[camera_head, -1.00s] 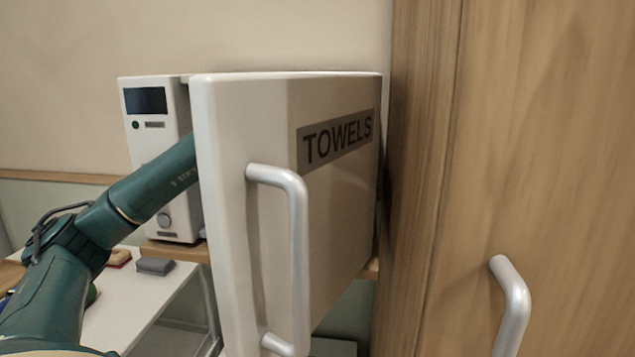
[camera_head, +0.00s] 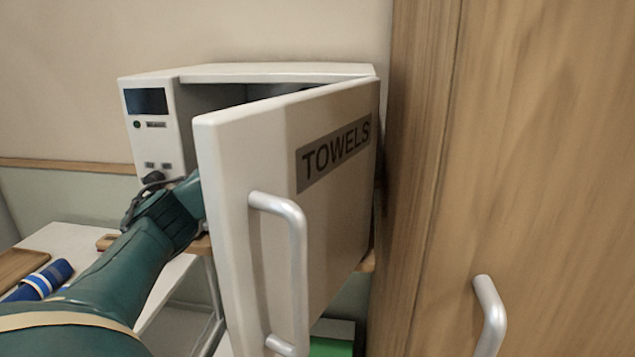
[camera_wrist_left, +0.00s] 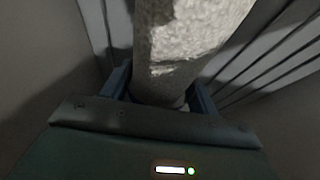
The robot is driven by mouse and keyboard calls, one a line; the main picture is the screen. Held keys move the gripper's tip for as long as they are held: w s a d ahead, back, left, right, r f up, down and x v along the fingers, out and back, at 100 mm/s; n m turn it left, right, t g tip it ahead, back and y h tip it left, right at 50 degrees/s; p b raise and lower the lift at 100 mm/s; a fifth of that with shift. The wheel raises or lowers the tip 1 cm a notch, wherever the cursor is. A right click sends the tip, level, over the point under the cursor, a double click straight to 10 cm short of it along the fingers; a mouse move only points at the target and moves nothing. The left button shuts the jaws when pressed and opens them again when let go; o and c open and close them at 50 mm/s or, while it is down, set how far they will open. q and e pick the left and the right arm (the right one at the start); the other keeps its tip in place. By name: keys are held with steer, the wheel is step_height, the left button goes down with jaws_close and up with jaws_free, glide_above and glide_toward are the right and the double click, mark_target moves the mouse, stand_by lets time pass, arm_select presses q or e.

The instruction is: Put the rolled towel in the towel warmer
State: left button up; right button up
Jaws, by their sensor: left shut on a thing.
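The towel warmer (camera_head: 160,135) is a white box with a dark display. Its door (camera_head: 240,180), marked TOWELS and fitted with a bar handle (camera_head: 297,260), stands ajar towards me. My left arm reaches behind the door at the warmer's front; its gripper is hidden in the head view. In the left wrist view my left gripper (camera_wrist_left: 160,95) is shut on a pale, rough-textured rolled towel (camera_wrist_left: 190,35). Slatted rack bars (camera_wrist_left: 275,50) and grey walls surround it, so it appears inside the warmer. Whether the towel touches the rack, I cannot tell. My right gripper is out of view.
A wooden cabinet (camera_head: 540,130) with a bar handle (camera_head: 490,315) stands close to the door's right. A white table (camera_head: 75,245) at left holds a blue-and-white striped roll (camera_head: 45,279) and a wooden tray (camera_head: 18,268). A green item (camera_head: 331,346) lies low behind the door.

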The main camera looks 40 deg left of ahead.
arm_select(q)
steer(key=shift+f, duration=0.15)
steer(key=o, duration=1)
steer(key=shift+s+r, duration=0.1)
steer(key=shift+r, duration=0.15)
steer(key=s+d+b, duration=0.1)
steer(key=s+d, duration=0.1)
steer(key=s, duration=0.1)
steer(key=s+d+b, duration=0.1)
steer(key=s+d, duration=0.1)
steer(key=s, duration=0.2)
steer(key=s+d+r+b, duration=0.1)
steer(key=s+d+b, duration=0.1)
steer(key=s, duration=0.2)
steer(key=shift+f, duration=0.1)
